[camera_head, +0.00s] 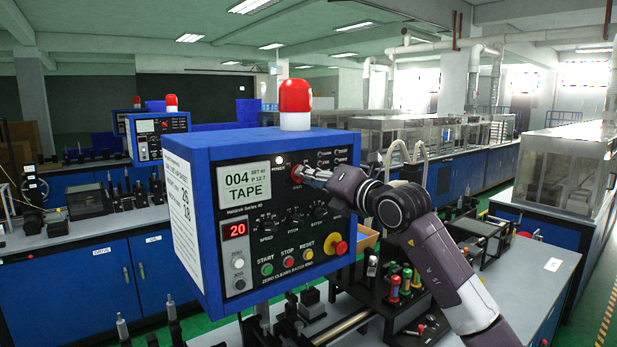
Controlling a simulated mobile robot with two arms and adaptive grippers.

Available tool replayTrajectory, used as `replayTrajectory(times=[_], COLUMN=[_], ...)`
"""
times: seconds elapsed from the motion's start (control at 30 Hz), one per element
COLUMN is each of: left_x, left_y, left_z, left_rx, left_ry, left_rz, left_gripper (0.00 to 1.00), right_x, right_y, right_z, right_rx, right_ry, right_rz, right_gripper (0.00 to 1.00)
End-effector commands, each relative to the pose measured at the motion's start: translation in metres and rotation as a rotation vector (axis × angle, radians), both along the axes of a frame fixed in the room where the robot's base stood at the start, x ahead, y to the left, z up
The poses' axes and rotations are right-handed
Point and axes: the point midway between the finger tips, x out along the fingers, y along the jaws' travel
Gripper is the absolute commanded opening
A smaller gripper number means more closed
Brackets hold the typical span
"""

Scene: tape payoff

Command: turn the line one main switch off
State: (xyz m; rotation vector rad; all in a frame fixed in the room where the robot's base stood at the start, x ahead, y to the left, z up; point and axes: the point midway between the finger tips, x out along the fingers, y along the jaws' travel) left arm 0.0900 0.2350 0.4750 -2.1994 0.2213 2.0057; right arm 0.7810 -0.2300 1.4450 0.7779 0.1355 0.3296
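A red rotary switch (296,174) sits at the panel's upper middle, partly hidden by my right gripper. My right gripper (304,173) comes in from the right, its fingertips at the switch. I cannot tell whether the fingers grip it or only touch it. The switch's handle angle is hidden. A small white lamp (279,160) near it looks lit. My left gripper is not in view.
A red beacon (295,97) tops the box. The panel also has a red-yellow knob (339,247), black dials (293,222) and green, red and yellow buttons. A second blue box (158,135) stands behind left. Below my arm is a bench with tools and fixtures.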

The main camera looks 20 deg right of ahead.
Motion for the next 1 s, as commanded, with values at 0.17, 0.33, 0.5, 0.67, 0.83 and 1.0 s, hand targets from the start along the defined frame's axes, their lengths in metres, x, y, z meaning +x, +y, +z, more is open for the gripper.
replayTrajectory(times=[0.17,0.33,0.5,0.67,0.83,1.0], left_x=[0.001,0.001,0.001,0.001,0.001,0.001], left_y=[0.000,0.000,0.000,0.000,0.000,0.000], left_z=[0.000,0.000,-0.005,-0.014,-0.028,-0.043], left_rx=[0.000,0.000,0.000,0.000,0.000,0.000], left_ry=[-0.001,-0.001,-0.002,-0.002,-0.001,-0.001], left_rz=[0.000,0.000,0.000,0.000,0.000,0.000], left_gripper=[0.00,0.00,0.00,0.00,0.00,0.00], right_x=[0.000,0.000,0.000,0.000,0.000,0.000], right_y=[0.000,0.000,0.000,0.000,0.000,-0.001], right_z=[0.000,-0.001,-0.002,-0.004,-0.004,-0.005], right_rx=[0.000,-0.002,-0.031,-0.101,-0.221,-0.373], right_ry=[0.001,0.001,-0.010,-0.034,-0.079,-0.133], right_rz=[-0.001,0.000,0.000,0.001,0.001,0.000], right_gripper=[0.00,0.00,0.00,0.00,0.00,0.00])
